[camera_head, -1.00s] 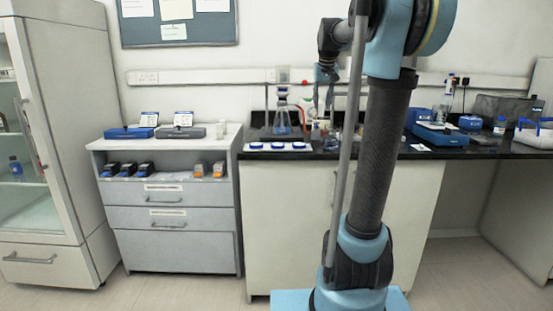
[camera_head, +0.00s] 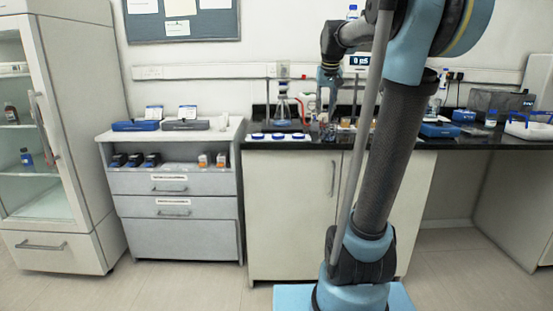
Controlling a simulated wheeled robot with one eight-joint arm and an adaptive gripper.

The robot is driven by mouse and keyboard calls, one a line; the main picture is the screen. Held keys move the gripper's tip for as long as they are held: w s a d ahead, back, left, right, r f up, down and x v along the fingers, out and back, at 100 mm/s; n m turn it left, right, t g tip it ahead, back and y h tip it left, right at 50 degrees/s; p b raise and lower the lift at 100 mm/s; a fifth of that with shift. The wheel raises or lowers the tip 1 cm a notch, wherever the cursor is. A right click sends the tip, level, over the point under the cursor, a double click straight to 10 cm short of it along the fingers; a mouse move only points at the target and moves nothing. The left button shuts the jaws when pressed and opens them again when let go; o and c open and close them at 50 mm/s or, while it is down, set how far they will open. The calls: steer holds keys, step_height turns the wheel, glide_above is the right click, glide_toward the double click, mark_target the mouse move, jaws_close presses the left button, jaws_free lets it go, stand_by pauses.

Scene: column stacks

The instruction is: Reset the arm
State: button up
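My arm (camera_head: 393,150) stands in front of the black-topped bench, in blue and dark grey. Its long lower link leans to the right, and its elbow is at the top of the picture. The forearm reaches back to the left, and the wrist bends down. My gripper (camera_head: 329,108) hangs small and dark over the bench top, among glassware. I cannot tell whether its fingers are apart or whether it holds anything.
The black bench top (camera_head: 300,143) carries a flask (camera_head: 283,112), blue-lidded dishes at its front edge and a white rack (camera_head: 530,128) at right. A grey drawer unit (camera_head: 172,215) and glass-door cabinet (camera_head: 55,150) stand left. The floor at left is clear.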

steer(key=s+f+g, duration=0.2)
steer(key=s+f, duration=2.9)
steer(key=s, duration=0.3)
steer(key=shift+w+f, duration=0.15)
steer(key=shift+w, duration=0.3)
